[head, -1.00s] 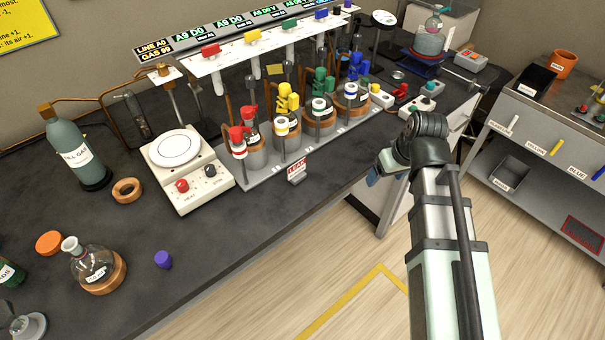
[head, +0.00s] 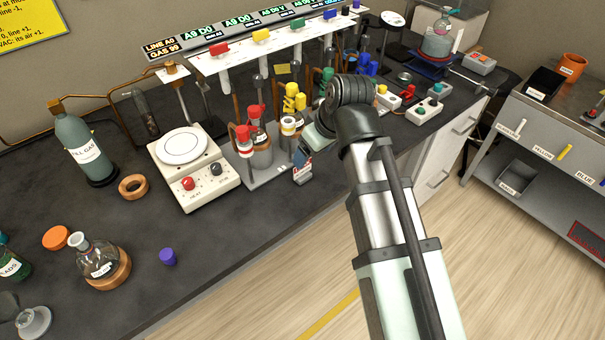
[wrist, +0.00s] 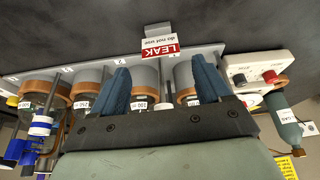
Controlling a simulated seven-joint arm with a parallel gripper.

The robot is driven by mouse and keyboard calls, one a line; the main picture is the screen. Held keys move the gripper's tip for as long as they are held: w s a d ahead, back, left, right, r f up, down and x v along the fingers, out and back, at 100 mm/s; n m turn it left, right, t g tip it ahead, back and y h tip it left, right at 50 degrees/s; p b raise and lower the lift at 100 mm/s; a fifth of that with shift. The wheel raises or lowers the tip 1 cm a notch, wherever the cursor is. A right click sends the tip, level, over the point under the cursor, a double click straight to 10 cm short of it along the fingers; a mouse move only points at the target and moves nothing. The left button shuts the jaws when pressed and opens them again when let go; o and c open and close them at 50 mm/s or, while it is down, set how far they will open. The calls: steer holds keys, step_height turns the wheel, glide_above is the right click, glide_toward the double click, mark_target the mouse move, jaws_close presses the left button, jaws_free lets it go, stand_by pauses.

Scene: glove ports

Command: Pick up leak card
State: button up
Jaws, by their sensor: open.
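The leak card (head: 302,173) is a small white card with a red band, standing at the front edge of the grey rack on the bench. In the wrist view the card (wrist: 161,48) shows upside down with "LEAK" and "do not use" on it. My gripper (wrist: 160,66) is open, its two blue fingers wide apart, with the card lined up between and just beyond the fingertips. In the head view my gripper (head: 303,157) is right above the card and partly covers it. No contact with the card can be made out.
Copper-ringed bottles with coloured valves stand in the rack (head: 265,177) right behind the card. A white hotplate (head: 195,172) is to the left. My arm hides part of the rack.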

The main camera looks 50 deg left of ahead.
mark_target(303, 175)
steer(key=shift+x, duration=5.15)
steer(key=shift+d, duration=0.1)
steer(key=c, duration=0.7)
